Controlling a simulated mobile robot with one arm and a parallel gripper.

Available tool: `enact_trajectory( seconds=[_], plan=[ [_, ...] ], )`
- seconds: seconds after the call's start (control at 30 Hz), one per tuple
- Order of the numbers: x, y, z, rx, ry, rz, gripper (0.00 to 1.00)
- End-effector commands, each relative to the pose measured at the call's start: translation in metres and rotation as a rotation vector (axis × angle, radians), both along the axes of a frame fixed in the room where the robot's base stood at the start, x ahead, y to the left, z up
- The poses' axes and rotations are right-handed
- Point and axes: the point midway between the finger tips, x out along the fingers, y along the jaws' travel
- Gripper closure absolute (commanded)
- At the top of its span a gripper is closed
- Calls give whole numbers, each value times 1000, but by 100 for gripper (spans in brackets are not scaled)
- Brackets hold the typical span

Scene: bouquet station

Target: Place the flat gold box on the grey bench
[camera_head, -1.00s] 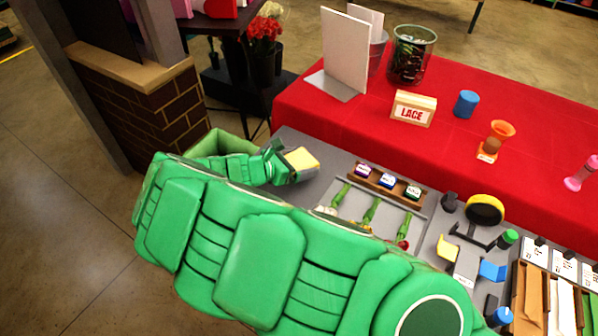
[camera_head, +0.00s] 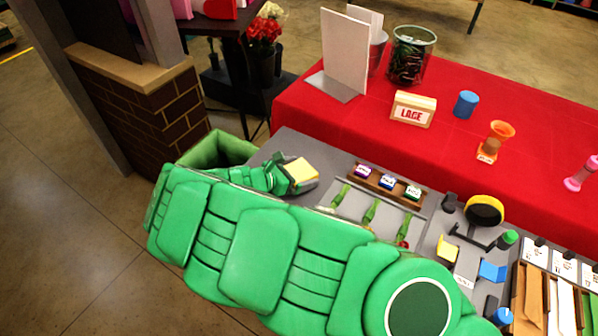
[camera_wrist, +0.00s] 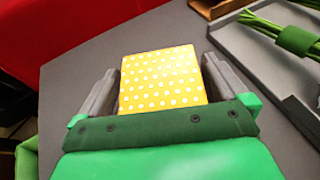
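The flat gold box (camera_head: 303,170) has white dots on top in the wrist view (camera_wrist: 160,80).
A green bin (camera_head: 215,148) stands off the bench's left end. A tray of green stems (camera_head: 372,212) and a wooden rack with small labelled pots (camera_head: 387,183) are right of the box. The red table (camera_head: 350,125) with a LACE sign (camera_head: 413,108) adjoins behind. Bare bench surrounds the box.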

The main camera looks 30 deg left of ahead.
Motion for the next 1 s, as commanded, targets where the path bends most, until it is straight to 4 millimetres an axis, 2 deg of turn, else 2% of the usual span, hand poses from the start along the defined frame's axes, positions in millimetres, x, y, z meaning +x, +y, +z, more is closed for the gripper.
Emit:
enact_trajectory(
  seconds=[0.27,0.37,0.8,1.0],
  plan=[
    [0,0,3,0,0,0,0],
    [-7,3,6,0,1,1,0],
    [-72,31,35,2,0,4,0],
    [-94,39,45,-1,-1,1,0]
  ],
)
